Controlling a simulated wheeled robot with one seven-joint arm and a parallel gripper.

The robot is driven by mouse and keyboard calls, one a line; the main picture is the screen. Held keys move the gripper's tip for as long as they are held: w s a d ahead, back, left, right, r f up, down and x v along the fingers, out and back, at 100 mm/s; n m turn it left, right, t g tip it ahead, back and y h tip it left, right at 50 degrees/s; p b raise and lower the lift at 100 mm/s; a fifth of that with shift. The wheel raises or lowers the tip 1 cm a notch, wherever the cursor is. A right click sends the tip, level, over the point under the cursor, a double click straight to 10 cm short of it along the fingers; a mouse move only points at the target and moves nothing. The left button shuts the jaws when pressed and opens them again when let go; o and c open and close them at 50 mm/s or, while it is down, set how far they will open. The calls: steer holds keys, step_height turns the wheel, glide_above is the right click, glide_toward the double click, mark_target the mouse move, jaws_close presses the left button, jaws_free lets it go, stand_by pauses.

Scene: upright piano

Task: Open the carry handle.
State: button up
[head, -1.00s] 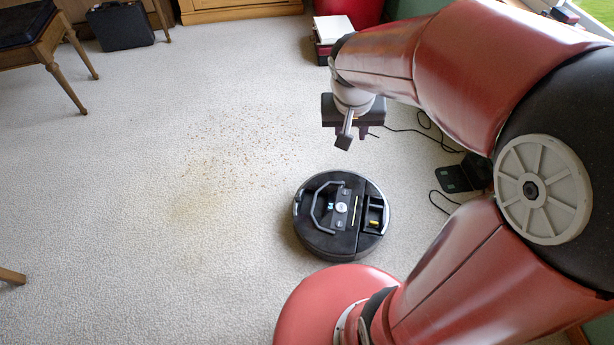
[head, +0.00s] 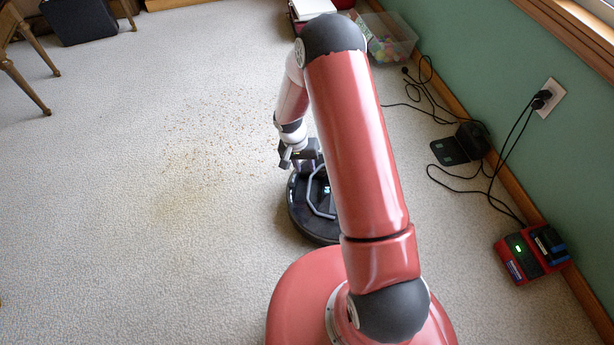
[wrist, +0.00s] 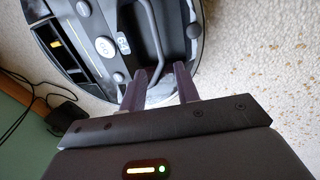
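A round black robot vacuum (head: 311,228) stands on the carpet, partly hidden behind my arm. Its grey carry handle (head: 312,198) is a bent bar on the top; my arm hides part of it. In the wrist view the handle (wrist: 154,40) curves down from the top edge toward my fingers. My gripper (head: 301,165) is over the far edge of the vacuum. In the wrist view its two fingers (wrist: 160,70) are apart, with the handle's near bend between or just beyond their tips. I cannot tell whether they touch it.
The vacuum's top also has round buttons (wrist: 105,47) and an open bay with a yellow part (wrist: 57,48). A black dock (head: 459,145) with cables and a red charger (head: 529,254) lie along the green wall. Open carpet with scattered crumbs (head: 215,130) lies left.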

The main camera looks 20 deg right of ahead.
mark_target(310, 181)
steer(key=f, duration=0.4)
steer(key=d+f+b, duration=0.1)
steer(key=f, duration=0.1)
steer(key=shift+s+d+f, duration=0.1)
steer(key=shift+s, duration=0.2)
steer(key=shift+c, duration=0.2)
jaws_close()
